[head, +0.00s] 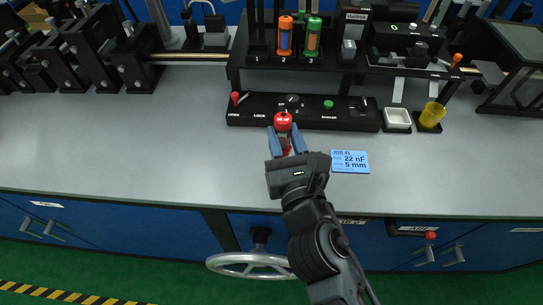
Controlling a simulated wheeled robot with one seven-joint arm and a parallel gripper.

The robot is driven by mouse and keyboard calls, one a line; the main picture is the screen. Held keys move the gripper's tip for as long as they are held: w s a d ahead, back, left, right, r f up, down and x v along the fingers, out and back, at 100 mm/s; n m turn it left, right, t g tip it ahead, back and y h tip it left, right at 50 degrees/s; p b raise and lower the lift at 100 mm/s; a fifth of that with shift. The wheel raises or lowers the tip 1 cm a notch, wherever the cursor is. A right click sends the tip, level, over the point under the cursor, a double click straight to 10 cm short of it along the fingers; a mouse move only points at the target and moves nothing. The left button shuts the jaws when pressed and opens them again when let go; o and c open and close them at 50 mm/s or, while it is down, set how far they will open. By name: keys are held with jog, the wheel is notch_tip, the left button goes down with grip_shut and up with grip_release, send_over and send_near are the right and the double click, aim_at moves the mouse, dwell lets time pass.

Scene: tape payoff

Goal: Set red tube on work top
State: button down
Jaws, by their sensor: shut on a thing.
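My gripper (286,140) is shut on the red tube (283,121), whose round red cap shows between and just past the blue fingertips. Most of the tube's body is hidden by the fingers. The gripper is over the grey work top (130,140), just in front of the black control panel. I cannot tell whether the tube touches the work top. An orange tube (285,36) and a green tube (313,38) stand upright in the black rack, at the places marked 2 and 3. Place 1 (257,50) shows no tube.
The black control panel (350,114) has a red-tipped lever, a knob and a green button. A blue job card (350,161) lies right of my gripper. A white dish (397,119) and a yellow cup (432,114) stand farther right. The work top at left is clear.

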jog(key=shift+w+a+f+b, duration=0.25)
jog(key=shift+a+f, duration=0.2)
jog(key=shift+a, duration=0.15)
jog(key=shift+w+a+f+b, duration=0.15)
jog(key=shift+w+a+f, duration=0.1)
jog(key=shift+a+f, duration=0.25)
jog(key=shift+a+f+b, duration=0.1)
jog(key=shift+f+b, duration=0.95)
jog(key=shift+f, duration=0.75)
jog(key=shift+f, duration=0.1)
jog(key=shift+f, duration=0.15)
jog(key=c, duration=0.8)
grip_release()
